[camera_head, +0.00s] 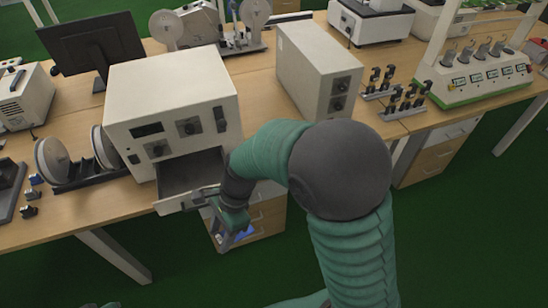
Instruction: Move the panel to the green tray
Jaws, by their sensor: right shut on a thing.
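My right gripper (233,218) is low in front of the white box-shaped machine (172,100), by the right end of its pulled-out drawer (170,207). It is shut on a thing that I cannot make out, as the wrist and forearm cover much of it. A small bright blue patch (244,233) shows just under the gripper; I cannot tell whether it is part of the gripper or something else. I cannot pick out the panel or a green tray with certainty. My left gripper is not in view.
A second white box (318,72) stands to the right on the wooden bench (255,85). A green-edged test rack (478,78) stands at the far right. A monitor (95,45) and a reel stand (75,165) are at left. Green floor is open in front.

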